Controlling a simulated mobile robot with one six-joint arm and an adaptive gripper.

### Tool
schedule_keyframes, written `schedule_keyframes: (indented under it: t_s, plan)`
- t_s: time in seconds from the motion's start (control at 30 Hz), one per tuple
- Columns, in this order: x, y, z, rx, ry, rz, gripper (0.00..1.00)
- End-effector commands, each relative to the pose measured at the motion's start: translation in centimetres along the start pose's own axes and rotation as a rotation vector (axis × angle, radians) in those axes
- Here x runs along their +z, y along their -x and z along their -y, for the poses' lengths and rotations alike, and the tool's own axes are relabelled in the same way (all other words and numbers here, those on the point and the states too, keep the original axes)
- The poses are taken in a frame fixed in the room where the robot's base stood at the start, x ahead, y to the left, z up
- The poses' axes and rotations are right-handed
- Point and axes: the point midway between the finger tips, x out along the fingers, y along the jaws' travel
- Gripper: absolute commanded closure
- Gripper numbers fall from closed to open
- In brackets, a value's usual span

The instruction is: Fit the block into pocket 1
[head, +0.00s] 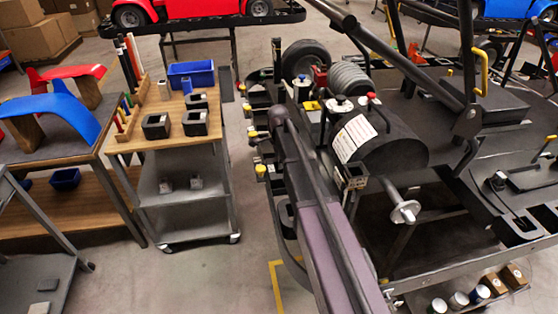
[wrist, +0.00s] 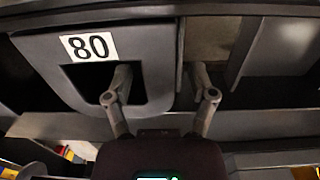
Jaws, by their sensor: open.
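My gripper (wrist: 161,76) is open and empty in the wrist view, its two fingers apart in front of a dark grey panel with an "80" label (wrist: 89,47). In the head view, several black blocks with hollow tops (head: 156,125) stand on the wooden top of a cart at the left. I cannot tell which is the task's block, and no marking for pocket 1 is readable. My gripper is not clearly visible in the head view.
The cart (head: 125,148) also carries a blue bin (head: 191,74) and upright coloured pegs. A dark kart chassis (head: 440,190) with tubes and a black cylinder (head: 375,140) fills the right. Open floor (head: 240,190) lies between cart and chassis.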

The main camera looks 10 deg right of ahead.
Motion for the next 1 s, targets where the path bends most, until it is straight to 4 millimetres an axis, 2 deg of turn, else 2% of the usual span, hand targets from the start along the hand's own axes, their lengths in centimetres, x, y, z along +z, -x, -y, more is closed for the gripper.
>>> schedule_keyframes:
  t_s: [0.37,1.0]
  plan:
    - [0.0,1.4,0.0,0.0,0.0,0.0,0.27]
    - [0.0,6.7,0.0,0.0,-0.001,0.0,0.27]
